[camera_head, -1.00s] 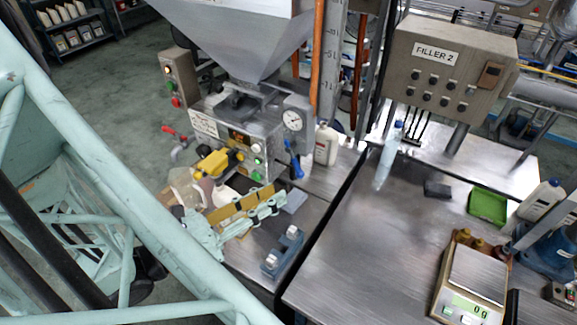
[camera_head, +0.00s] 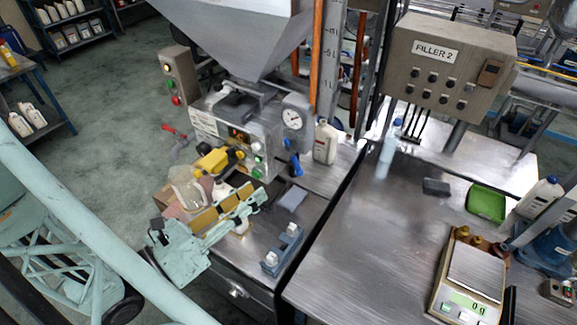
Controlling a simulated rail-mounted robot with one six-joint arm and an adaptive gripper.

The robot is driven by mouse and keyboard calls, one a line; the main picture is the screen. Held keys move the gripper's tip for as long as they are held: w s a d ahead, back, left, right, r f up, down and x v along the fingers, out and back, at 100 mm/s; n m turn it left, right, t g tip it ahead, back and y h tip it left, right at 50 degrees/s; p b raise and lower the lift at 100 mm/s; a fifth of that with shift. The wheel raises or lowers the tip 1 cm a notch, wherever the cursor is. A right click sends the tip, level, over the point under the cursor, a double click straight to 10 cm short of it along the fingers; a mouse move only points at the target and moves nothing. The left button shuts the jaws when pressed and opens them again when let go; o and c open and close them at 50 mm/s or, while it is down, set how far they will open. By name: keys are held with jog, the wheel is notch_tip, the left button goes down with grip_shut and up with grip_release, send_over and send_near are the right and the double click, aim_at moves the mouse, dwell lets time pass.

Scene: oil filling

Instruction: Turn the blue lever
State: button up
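The blue lever (camera_head: 294,165) hangs at the right front of the filler (camera_head: 238,140), below the round gauge, with its handle pointing mostly down. My gripper (camera_head: 258,194) is over the near part of the filler's bench, to the left of and lower in the picture than the lever. Its pale green fingers point up and right, with black and tan parts along them. A visible space separates the fingertips from the lever. The angle does not show how wide the fingers are apart.
A yellow nozzle part (camera_head: 213,162) and pale containers (camera_head: 190,193) are close behind my gripper. A blue fixture (camera_head: 283,252) and grey pad (camera_head: 291,198) lie on the bench. A white bottle (camera_head: 325,143) stands right of the lever. A scale (camera_head: 470,285) occupies the right table.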

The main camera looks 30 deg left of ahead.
aim_at(294, 155)
jog(key=w+d+p, duration=0.2)
jog(key=w, duration=1.1)
jog(key=shift+d, duration=0.15)
dwell(0.3)
jog(key=shift+w, duration=0.1)
grip_shut()
